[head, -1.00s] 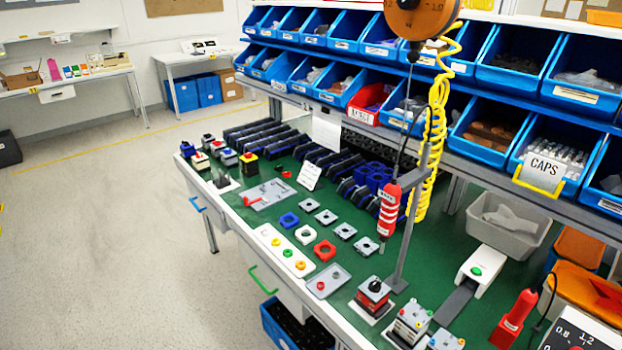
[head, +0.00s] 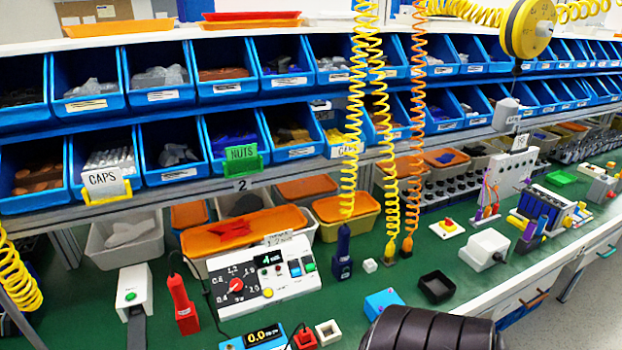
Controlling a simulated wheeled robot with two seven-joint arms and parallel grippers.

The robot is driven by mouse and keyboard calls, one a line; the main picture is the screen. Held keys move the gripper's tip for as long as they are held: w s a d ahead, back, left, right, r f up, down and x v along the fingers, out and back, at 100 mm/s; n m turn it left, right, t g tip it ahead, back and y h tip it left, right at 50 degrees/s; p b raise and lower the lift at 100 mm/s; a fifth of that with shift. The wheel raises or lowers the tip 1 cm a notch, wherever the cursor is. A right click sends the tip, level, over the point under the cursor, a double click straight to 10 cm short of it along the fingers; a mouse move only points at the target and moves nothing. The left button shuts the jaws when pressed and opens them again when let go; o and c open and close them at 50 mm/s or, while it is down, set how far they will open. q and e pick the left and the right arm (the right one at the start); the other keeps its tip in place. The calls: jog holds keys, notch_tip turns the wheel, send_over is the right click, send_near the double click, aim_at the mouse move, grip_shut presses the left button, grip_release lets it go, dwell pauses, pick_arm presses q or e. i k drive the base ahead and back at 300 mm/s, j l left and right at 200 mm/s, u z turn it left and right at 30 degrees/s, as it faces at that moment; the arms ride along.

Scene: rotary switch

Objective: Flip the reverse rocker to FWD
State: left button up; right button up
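A white control box (head: 292,284) stands on the green bench, left of the middle in the head view. Its sloped face carries a red dial (head: 236,285) with a printed number scale, a small dark display and a yellow button (head: 267,292). Neither of my grippers is in view.
A red hand tool (head: 183,306) stands left of the box, and a dark blue tool (head: 343,252) hangs on a yellow coil to its right. A blue meter (head: 264,338) reading 0.0 and small blocks lie in front. Blue bins (head: 164,151) line the shelves behind.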

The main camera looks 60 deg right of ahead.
aim_at(294, 266)
jog(key=z, duration=1.6)
